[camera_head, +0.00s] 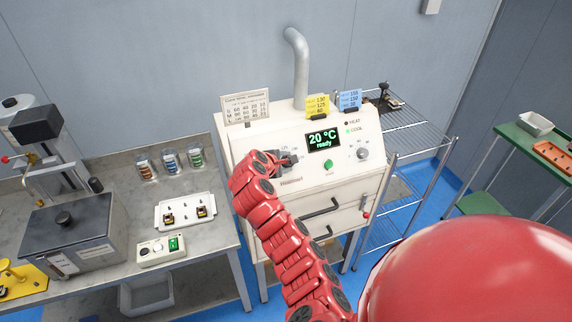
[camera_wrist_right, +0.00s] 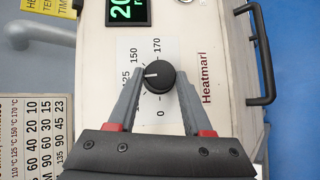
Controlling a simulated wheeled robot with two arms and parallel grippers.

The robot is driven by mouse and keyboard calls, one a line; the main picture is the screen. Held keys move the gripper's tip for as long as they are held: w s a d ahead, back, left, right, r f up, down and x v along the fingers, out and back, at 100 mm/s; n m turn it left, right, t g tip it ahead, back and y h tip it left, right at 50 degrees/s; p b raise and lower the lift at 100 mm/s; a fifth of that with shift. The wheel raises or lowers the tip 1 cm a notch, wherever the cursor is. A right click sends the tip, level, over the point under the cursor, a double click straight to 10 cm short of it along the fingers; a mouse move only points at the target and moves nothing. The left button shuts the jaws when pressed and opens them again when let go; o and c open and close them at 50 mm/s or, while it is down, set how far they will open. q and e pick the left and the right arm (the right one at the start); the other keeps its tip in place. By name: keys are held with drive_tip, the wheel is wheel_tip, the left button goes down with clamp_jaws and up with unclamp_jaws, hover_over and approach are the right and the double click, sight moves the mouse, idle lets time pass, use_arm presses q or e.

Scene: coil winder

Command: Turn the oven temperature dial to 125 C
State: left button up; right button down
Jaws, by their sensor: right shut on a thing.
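The white oven (camera_head: 285,200) stands in the middle of the head view; its display (camera_head: 324,140) reads "20 °C ready". The black temperature dial (camera_wrist_right: 160,77) is in the middle of the right wrist view. Its white pointer line points left, toward the 125 label (camera_wrist_right: 126,80), which is partly covered by a finger. The 150, 170 and 0 labels also show. My right gripper (camera_head: 287,160) is shut on the dial, one grey finger on each side of it in the wrist view (camera_wrist_right: 160,84). In the head view my gripper mostly hides the dial. My left gripper is not in view.
A printed chart (camera_head: 245,108) and yellow (camera_head: 317,106) and blue (camera_head: 349,100) cards stand on the oven top. Another knob (camera_head: 363,154) and a green button (camera_head: 328,165) are right of the dial. A bench (camera_head: 205,240) is left, a wire rack (camera_head: 410,130) right.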

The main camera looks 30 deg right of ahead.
drive_tip(key=shift+m, duration=0.4)
drive_tip(key=shift+c, duration=1.6)
unclamp_jaws()
drive_tip(key=shift+a, duration=0.1)
drive_tip(key=shift+s+a+r+b, duration=0.1)
drive_tip(key=shift+a+r+b, duration=0.1)
drive_tip(key=shift+b, duration=0.15)
drive_tip(key=p+v, duration=1)
drive_tip(key=v, duration=0.6)
drive_tip(key=shift+r, duration=0.55)
